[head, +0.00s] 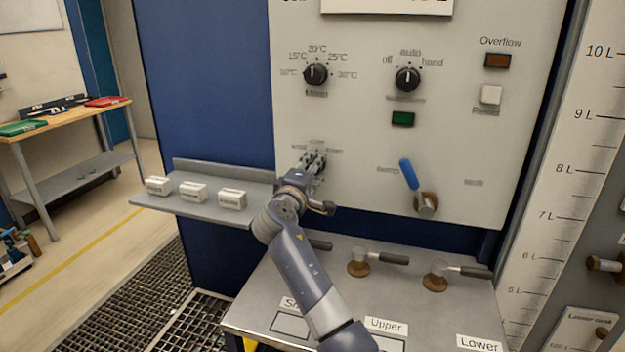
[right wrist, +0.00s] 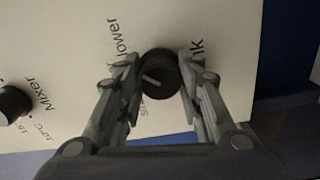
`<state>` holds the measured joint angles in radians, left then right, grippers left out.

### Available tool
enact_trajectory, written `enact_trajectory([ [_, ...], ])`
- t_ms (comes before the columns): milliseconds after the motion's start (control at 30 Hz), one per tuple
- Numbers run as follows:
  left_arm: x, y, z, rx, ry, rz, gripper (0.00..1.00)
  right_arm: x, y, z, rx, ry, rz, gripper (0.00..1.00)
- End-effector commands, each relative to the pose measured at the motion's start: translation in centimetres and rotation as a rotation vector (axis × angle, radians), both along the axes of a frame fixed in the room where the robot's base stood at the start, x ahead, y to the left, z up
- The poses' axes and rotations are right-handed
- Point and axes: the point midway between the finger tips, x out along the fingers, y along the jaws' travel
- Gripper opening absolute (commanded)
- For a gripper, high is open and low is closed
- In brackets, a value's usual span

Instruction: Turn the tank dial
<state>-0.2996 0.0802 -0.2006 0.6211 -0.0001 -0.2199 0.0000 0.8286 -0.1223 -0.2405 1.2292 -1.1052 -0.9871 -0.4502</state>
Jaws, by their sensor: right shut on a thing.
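The tank dial (right wrist: 158,76) is a black round knob with a white pointer mark, on the pale panel in the right wrist view. Printed words beside it are partly covered; "lower" can be read. My right gripper (right wrist: 161,70) has one finger on each side of the dial and is shut on it. In the head view my right gripper (head: 315,162) reaches the panel's lower left part and hides the dial. My left gripper is not in view.
The mixer dial (head: 316,75) is above my right gripper. Another black dial (head: 408,79) and a blue lever (head: 409,175) are to the right. A shelf (head: 160,205) with small white boxes is at left. Valve handles (head: 385,258) stand on the bench below.

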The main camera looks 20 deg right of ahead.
Motion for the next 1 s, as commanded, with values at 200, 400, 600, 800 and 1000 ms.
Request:
enact_trajectory([
  [200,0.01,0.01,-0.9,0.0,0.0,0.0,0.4,0.01,0.03,-0.1,0.045,-0.031,0.001,0.1],
  [400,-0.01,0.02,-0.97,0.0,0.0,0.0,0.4,0.02,0.04,0.03,0.058,-0.038,0.001,0.1],
  [600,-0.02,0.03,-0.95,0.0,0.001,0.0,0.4,0.02,0.04,0.05,0.058,-0.038,0.001,0.1],
  [800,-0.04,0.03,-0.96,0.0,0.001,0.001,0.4,0.02,0.04,0.06,0.056,-0.038,0.001,0.54],
  [1000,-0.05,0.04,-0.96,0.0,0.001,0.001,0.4,0.01,0.03,0.03,0.055,-0.038,0.001,0.54],
])
